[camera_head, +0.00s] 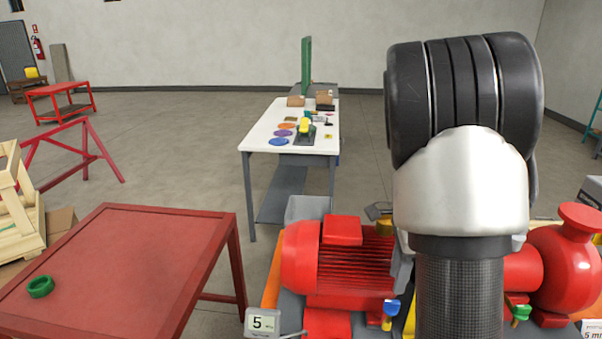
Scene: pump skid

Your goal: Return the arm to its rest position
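My arm (465,170) fills the right half of the head view, with a black ribbed joint on top, a white link and a dark textured section below. It stands in front of the red pump skid and hides its middle. My gripper cannot be made out; it is not visible in this view.
A red motor (345,260) and a red pump (570,262) sit close around my arm. A white workbench (262,135) with several small items is farther back. Grey floor lies between them.

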